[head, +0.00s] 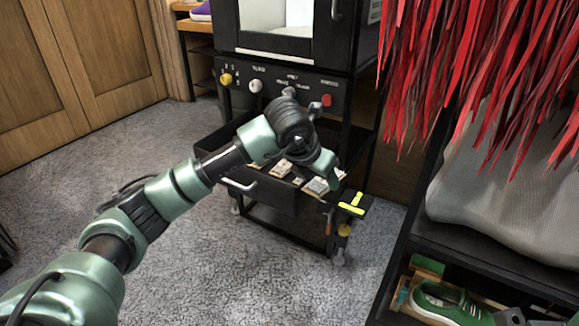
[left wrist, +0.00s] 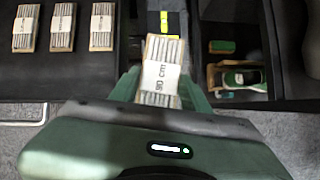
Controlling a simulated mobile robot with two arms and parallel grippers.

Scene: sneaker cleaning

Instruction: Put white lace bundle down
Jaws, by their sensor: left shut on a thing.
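My left gripper (left wrist: 160,88) is shut on a pale lace bundle (left wrist: 160,72) with a white "90 cm" paper band, seen in the left wrist view. Its green fingers lie on both sides of the bundle. In the head view the left gripper (head: 326,172) hangs over the right end of the open black drawer (head: 262,192); which pale piece there is the held bundle is hard to tell. Three similar bundles lie in a row in the drawer in the left wrist view: one (left wrist: 26,28), another (left wrist: 63,28) and a third (left wrist: 102,27).
A small black ledge with yellow strips (head: 352,203) sits right of the drawer. A black shelf (head: 487,262) at the right holds a green sneaker (head: 447,305). Red strips (head: 480,70) hang at the upper right. Grey carpet (head: 215,270) is open in front.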

